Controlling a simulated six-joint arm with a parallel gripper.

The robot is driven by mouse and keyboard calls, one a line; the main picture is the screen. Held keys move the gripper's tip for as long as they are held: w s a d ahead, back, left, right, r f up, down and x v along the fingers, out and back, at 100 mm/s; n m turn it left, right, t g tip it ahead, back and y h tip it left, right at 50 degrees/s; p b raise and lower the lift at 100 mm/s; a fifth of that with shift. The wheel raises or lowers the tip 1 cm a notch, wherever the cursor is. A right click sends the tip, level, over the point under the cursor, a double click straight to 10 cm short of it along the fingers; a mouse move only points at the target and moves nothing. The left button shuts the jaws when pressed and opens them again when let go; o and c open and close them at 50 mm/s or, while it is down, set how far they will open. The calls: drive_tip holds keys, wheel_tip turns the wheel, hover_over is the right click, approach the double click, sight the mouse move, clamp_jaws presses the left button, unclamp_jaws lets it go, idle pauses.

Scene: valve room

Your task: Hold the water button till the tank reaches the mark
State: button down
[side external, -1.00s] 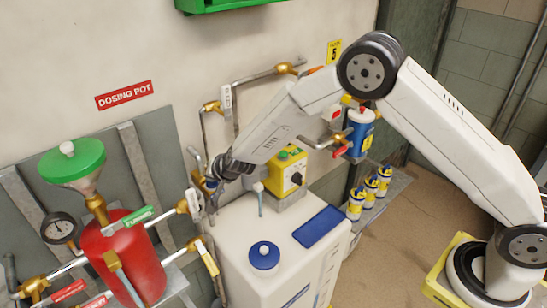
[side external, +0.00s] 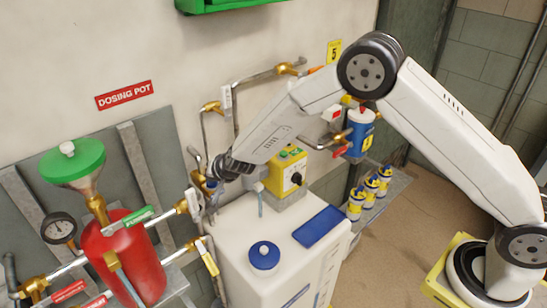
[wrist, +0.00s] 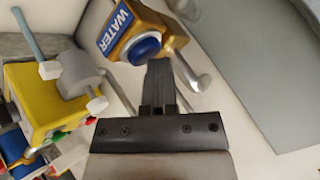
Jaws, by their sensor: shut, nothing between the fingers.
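The water button is a round blue cap (wrist: 147,48) in a brass-coloured housing with a blue WATER label (wrist: 116,26), seen in the wrist view. My gripper (wrist: 160,64) is shut and empty, its dark fingertips right at the near edge of the blue cap. I cannot tell whether they touch or press it. In the side view my gripper (side external: 212,190) is at the wall pipes behind the tank, and my wrist hides most of the button. The white tank (side external: 235,232) has a blue round cap on top. I cannot make out its water level or mark.
A yellow control box (side external: 291,172) with a black knob stands behind the tank, close to my wrist. The red dosing pot (side external: 125,250) with brass valves is to the left. Several small bottles (side external: 370,192) stand on a shelf at right.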

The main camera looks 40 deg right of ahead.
drive_tip(key=shift+r, duration=1)
drive_tip(key=shift+r, duration=2.5)
drive_tip(key=n+g, duration=0.2)
drive_tip(key=n, duration=0.2)
approach(214, 183)
drive_tip(key=s+d+r, duration=0.4)
drive_tip(key=d, duration=0.2)
drive_tip(key=s+d+n+g, duration=0.2)
drive_tip(key=s+d, duration=0.2)
drive_tip(key=s, duration=0.7)
drive_tip(key=s+d+f+n+g+h, duration=0.1)
drive_tip(key=s+d, duration=0.4)
drive_tip(key=s, duration=0.6)
drive_tip(key=shift+s+d+f+n+g, duration=0.15)
drive_tip(key=shift+d+f+n+g, duration=0.2)
drive_tip(key=shift+g, duration=0.45)
drive_tip(key=shift+a, duration=0.1)
